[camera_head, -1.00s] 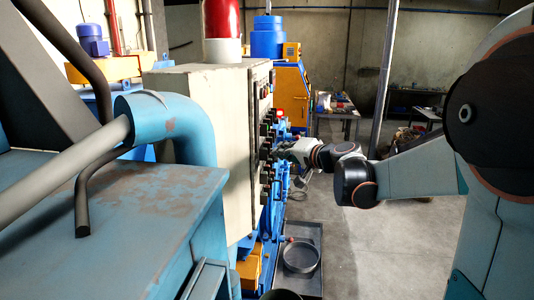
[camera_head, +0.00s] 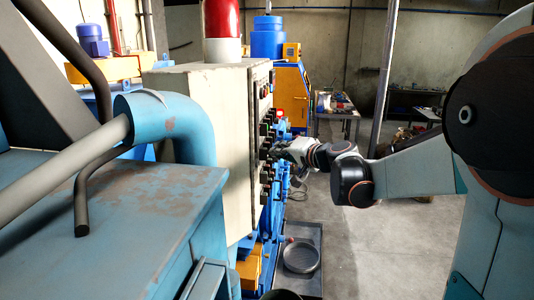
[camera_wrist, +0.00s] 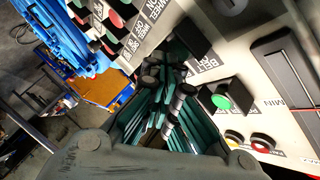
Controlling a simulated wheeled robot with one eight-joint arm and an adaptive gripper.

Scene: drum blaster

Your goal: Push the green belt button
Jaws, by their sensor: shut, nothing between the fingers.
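A green button (camera_wrist: 221,101) in a black housing stands out from the pale control panel in the wrist view. A partly readable label near it seems to say BELT. My gripper (camera_wrist: 166,74) is shut and empty, with its fingertips close to the panel, left of and slightly above the green button in that view. I cannot tell whether the fingertips touch the panel. In the head view my gripper (camera_head: 284,150) is at the right-hand face of the control cabinet (camera_head: 200,105), and the green button cannot be made out there.
A black block (camera_wrist: 190,38) juts from the panel near my fingertips. More buttons, including a red one (camera_wrist: 117,18), are at upper left. Open floor (camera_head: 400,240) lies right of the cabinet.

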